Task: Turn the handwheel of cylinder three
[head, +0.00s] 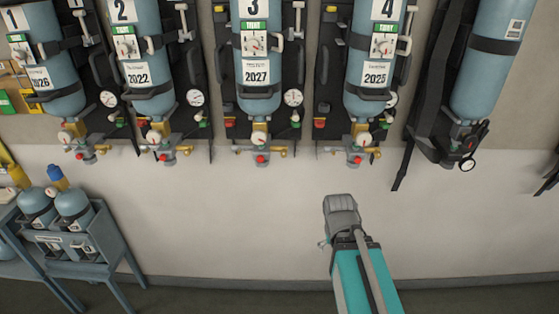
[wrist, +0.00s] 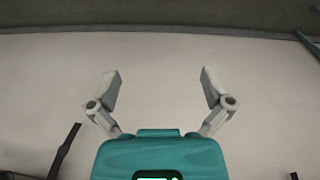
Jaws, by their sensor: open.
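Cylinder three (head: 256,65) is a blue bottle hung upright on the wall, in the middle of the head view, with a "3" label and a 2027 card. Its valve (head: 258,138) is at the bottom end, brass-coloured, with a red knob (head: 261,159) below it. The valve parts are small, and I cannot clearly tell which is the handwheel. My arm's grey end (head: 341,210) is below and right of this valve, apart from it. In the wrist view my gripper (wrist: 161,88) is open and empty, its two fingers spread before a bare pale wall.
Cylinder two (head: 137,60) hangs to the left and cylinder four (head: 374,60) to the right, with similar valves. A black strap (head: 403,165) hangs at the right. A blue-grey rack (head: 75,243) with small bottles stands lower left. The wall below the valves is clear.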

